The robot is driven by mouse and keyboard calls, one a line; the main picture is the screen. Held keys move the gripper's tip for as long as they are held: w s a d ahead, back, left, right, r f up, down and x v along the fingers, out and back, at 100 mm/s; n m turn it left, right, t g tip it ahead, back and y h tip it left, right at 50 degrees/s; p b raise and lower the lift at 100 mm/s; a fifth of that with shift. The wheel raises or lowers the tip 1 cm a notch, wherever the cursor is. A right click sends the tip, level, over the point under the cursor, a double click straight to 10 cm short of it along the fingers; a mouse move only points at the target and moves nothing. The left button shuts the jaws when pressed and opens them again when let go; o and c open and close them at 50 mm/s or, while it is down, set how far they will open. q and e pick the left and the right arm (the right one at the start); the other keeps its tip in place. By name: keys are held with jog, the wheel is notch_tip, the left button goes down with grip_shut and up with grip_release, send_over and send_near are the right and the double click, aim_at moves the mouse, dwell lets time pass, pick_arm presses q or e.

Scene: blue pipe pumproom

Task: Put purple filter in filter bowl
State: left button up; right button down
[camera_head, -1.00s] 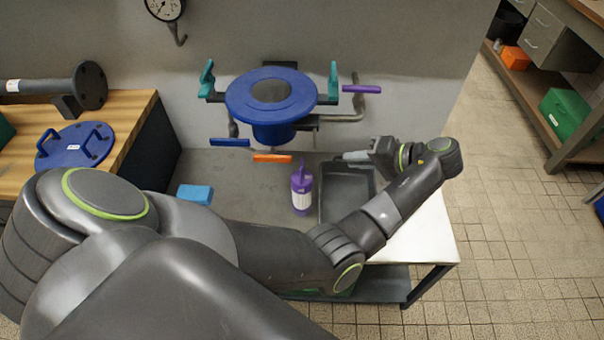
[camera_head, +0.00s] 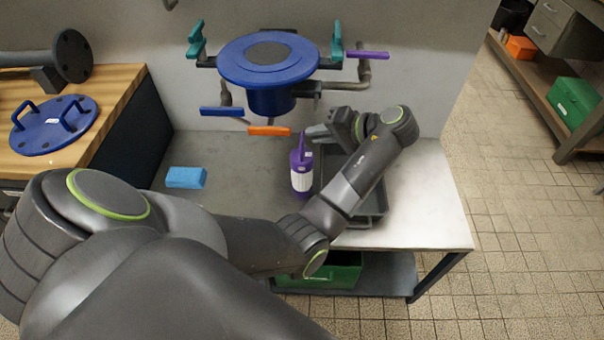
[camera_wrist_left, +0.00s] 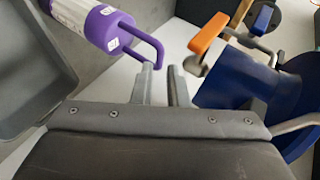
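The purple filter (camera_head: 301,177), with a purple top, an upright handle and a white body, stands on the grey bench. It also shows in the left wrist view (camera_wrist_left: 101,28), its purple handle loop close to the fingertips. My left gripper (camera_head: 312,133) is just right of the handle. In the left wrist view my left gripper (camera_wrist_left: 160,70) has its two fingers apart, with nothing clamped between them. The blue filter bowl (camera_head: 270,101) is fixed to the wall behind and above; its blue side also shows in the left wrist view (camera_wrist_left: 235,80). My right gripper is not in view.
A dark tray (camera_head: 376,201) lies right of the filter, partly under my arm. A blue sponge (camera_head: 186,178) lies to the left. Orange (camera_head: 269,131), blue and purple handles stick out around the bowl. A blue lid (camera_head: 53,125) with two handles lies on the wooden bench.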

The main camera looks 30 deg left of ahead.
aim_at(303, 136)
pick_arm(q)
jog(key=x, duration=0.5)
jog(key=shift+s+a+f, duration=0.1)
grip_shut()
jog(key=shift+p, duration=0.35)
